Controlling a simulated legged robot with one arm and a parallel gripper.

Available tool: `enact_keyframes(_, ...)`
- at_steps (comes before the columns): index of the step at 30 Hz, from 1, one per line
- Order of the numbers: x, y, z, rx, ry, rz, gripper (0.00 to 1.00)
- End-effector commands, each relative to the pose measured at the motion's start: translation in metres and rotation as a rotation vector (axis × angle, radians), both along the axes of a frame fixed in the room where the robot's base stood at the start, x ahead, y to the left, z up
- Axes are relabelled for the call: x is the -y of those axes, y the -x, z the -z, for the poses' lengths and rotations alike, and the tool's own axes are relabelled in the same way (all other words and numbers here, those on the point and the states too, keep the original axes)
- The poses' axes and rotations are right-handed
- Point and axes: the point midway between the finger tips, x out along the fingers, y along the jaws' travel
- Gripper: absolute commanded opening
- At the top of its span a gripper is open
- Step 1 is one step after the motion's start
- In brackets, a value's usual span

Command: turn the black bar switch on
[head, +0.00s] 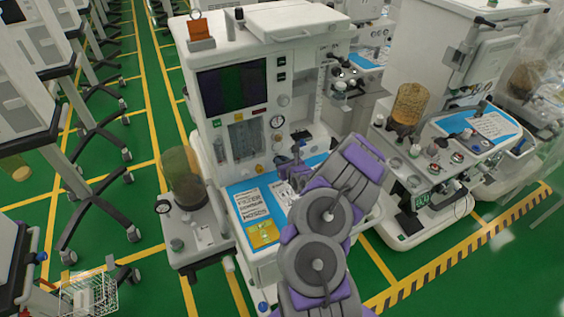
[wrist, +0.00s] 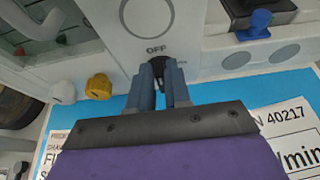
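The black bar switch (wrist: 157,66) shows in the wrist view just below the printed word OFF, on the pale front of the anaesthesia machine (head: 215,135). My gripper (wrist: 162,72) has its two blue-grey fingers on either side of the switch, with a narrow gap between them. The fingertips partly hide the switch, and I cannot tell whether they press on it. In the head view my gripper (head: 298,158) is at the machine's front panel, above the blue work surface; the switch cannot be made out there.
A yellow knob (wrist: 98,86) is left of my fingers and a blue knob (wrist: 258,22) is at the upper right. The blue work surface (head: 240,188) with printed labels lies below. A brown canister (head: 183,172) stands at the machine's left; another cart (head: 425,205) is at right.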

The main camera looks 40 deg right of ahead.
Motion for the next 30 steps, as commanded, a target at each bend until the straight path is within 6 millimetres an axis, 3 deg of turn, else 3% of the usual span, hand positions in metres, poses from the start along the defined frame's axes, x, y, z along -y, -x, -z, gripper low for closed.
enact_keyframes(5,0.0001,0.0002,0.0001,0.0,0.0,0.0,0.0)
enact_keyframes(20,0.002,0.0001,0.0009,0.008,-0.031,0.001,0.0)
enact_keyframes(30,0.0085,0.0023,0.0039,0.049,-0.206,0.004,0.0)
